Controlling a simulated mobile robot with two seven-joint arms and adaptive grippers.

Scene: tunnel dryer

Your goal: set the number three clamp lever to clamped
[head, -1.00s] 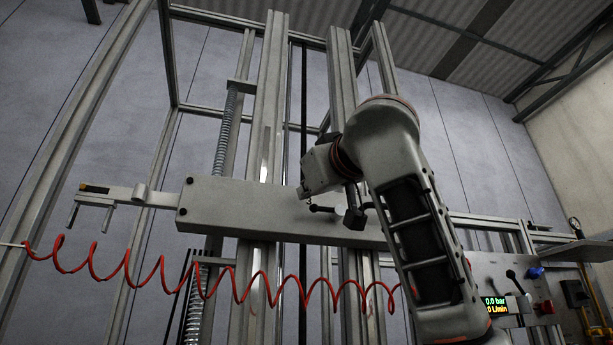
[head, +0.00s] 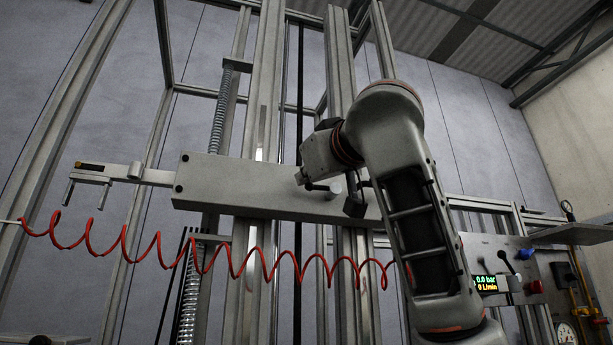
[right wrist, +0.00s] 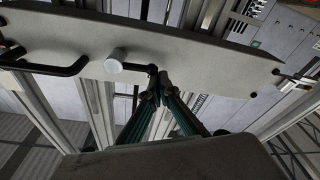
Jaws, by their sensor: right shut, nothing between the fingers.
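A long pale grey beam (head: 235,187) crosses the upright rails and also fills the right wrist view (right wrist: 200,62). A short dark lever (right wrist: 143,67) is on its face, beside a round pale knob (right wrist: 114,65). In the head view the pale knob (head: 336,188) and a dark lever end (head: 309,186) show left of my right arm. My right gripper (right wrist: 156,82) is shut and empty, its tips close to the lever's right end; I cannot tell whether they touch. No number is readable on the lever. My left gripper is not in view.
A red coiled hose (head: 205,258) hangs across the front below the beam. A bent dark handle (right wrist: 50,71) lies left of the knob in the wrist view. A panel with a lit display (head: 485,284) stands at the right.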

